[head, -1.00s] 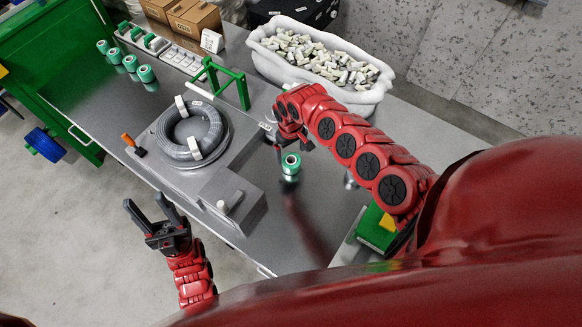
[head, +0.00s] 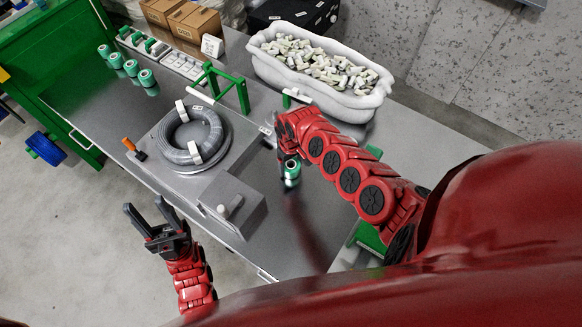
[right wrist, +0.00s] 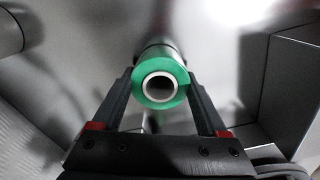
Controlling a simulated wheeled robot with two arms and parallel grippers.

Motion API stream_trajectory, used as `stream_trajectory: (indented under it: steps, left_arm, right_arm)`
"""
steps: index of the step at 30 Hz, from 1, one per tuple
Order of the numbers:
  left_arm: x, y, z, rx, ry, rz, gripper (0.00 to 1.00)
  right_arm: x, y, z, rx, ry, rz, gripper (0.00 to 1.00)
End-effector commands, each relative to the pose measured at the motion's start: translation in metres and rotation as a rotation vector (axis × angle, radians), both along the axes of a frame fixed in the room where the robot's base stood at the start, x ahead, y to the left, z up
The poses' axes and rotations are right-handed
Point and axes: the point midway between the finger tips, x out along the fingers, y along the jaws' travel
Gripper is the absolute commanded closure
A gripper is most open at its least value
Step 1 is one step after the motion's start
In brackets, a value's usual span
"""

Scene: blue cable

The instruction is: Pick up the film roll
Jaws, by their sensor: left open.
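A green-and-white film roll (head: 291,173) stands upright on the steel table, below the tip of my right arm. In the right wrist view the film roll (right wrist: 160,83) shows its green rim and white hollow core from above. My right gripper (right wrist: 160,75) has one dark finger on each side of it, close to its sides. I cannot tell whether both fingers press on it. In the head view my right gripper (head: 284,166) is partly hidden by its own wrist. My left gripper (head: 157,216) is open and empty, off the table's front edge.
A grey cable coil (head: 190,137) and a grey box (head: 232,204) are left of the roll. A green stand (head: 228,85) and a white bin of small parts (head: 318,70) lie behind. Several more green rolls (head: 125,67) stand at the far left.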

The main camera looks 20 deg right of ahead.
Motion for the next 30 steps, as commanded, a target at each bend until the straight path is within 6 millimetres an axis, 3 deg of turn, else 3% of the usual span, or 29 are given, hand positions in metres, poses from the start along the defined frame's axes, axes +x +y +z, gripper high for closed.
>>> stream_trajectory:
  steps: [1, 8, 20, 27, 30]
  left_arm:
    - [0.000, 0.000, 0.000, 0.000, 0.000, 0.000, 0.50]
    - [0.000, 0.000, 0.000, 0.000, 0.000, 0.000, 0.50]
    - [0.000, 0.000, 0.001, 0.000, 0.000, 0.000, 0.50]
    - [0.000, 0.000, 0.001, 0.000, 0.000, 0.000, 0.50]
    - [0.000, 0.000, 0.019, 0.000, 0.000, 0.000, 0.50]
  right_arm:
    - [0.000, 0.000, 0.000, 0.000, 0.000, 0.000, 0.49]
    - [0.000, 0.000, 0.000, 0.000, 0.000, 0.000, 0.90]
    - [0.000, -0.001, 0.006, 0.000, 0.000, -0.001, 0.92]
    - [0.000, -0.002, 0.039, -0.002, -0.003, 0.000, 0.92]
    - [-0.018, -0.001, 0.044, -0.003, 0.002, 0.003, 0.92]
